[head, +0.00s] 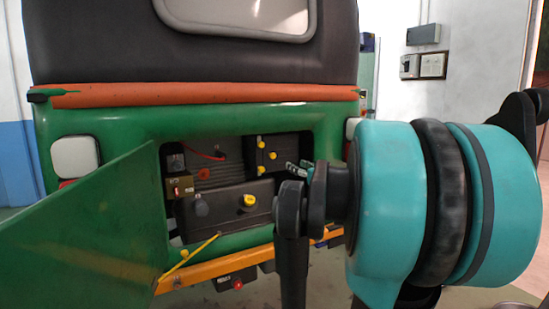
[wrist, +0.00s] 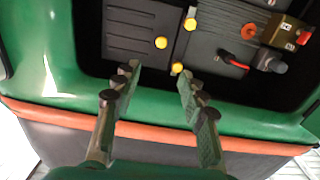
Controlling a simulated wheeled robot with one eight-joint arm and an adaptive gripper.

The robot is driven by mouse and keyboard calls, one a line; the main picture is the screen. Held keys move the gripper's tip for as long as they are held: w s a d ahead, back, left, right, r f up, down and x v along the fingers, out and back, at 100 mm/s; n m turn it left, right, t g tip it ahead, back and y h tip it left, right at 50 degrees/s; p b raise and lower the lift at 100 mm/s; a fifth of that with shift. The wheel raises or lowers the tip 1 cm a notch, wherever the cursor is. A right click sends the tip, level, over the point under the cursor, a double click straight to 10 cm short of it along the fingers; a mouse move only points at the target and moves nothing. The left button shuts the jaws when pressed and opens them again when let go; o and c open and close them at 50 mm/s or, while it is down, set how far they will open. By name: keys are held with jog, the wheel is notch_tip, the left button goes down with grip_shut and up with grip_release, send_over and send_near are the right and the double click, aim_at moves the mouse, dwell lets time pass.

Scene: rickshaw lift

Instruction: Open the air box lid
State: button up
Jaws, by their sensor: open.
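The black ribbed panel of the air box, which looks like its lid (head: 288,145), sits in the right part of the open rear bay; it appears shut. It also shows at upper left in the wrist view (wrist: 135,35). Several yellow knobs (head: 261,170) lie on it and along its edge, and they also show in the wrist view (wrist: 161,42). My gripper (head: 298,168) is at the right side of the bay opening, partly hidden by my arm. In the wrist view my gripper (wrist: 155,80) is open and empty, its fingertips pointing toward the panel and apparently apart from it.
The green rear door (head: 95,225) stands open at the left. A yellow rod (head: 200,250) runs from it to the bay's lower edge. A brown box (head: 180,187), a red cable (head: 205,153) and a lower black box (head: 225,208) are in the bay. Green bodywork surrounds the opening.

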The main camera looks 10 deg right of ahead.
aim_at(274, 156)
jog(key=x, duration=1.7)
jog(key=shift+f, duration=0.1)
grip_shut()
